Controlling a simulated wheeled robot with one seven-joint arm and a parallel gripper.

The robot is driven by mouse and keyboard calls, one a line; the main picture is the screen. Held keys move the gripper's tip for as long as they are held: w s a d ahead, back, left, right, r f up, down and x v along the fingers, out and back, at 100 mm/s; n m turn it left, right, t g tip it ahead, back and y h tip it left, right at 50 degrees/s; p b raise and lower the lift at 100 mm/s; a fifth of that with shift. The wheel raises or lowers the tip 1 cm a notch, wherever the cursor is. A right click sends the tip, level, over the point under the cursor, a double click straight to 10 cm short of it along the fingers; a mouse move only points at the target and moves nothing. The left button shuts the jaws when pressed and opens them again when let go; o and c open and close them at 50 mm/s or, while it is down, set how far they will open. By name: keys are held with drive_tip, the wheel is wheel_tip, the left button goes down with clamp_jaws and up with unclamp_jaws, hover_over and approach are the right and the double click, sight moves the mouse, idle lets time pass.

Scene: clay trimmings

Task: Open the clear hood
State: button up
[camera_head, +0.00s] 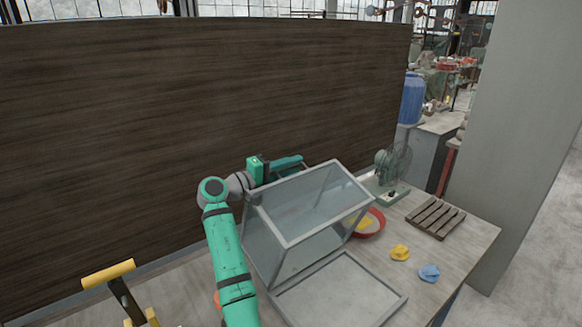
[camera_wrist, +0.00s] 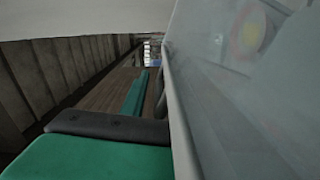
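The clear hood (camera_head: 310,205) is a see-through box with a grey frame. In the head view it stands tilted up and back from its flat grey-framed base (camera_head: 395,305), so the base lies uncovered in front. My gripper (camera_head: 288,163) is at the hood's upper back edge, partly hidden behind the hood. In the wrist view a hood pane (camera_wrist: 245,90) and its pale frame edge fill the right side, close beside the green gripper parts (camera_wrist: 138,95). Whether the fingers touch or hold the frame cannot be made out.
A red-rimmed round tray (camera_head: 376,223), a yellow lump (camera_head: 399,253) and a blue lump (camera_head: 429,273) lie right of the hood. A green fan (camera_head: 388,170) and a slatted wooden rack (camera_head: 435,217) stand farther right. A dark wooden panel (camera_head: 200,100) rises behind the table.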

drive_tip(key=shift+v, duration=0.8)
drive_tip(key=v, duration=0.9)
drive_tip(key=shift+a, duration=0.2)
drive_tip(key=shift+s+a, duration=0.1)
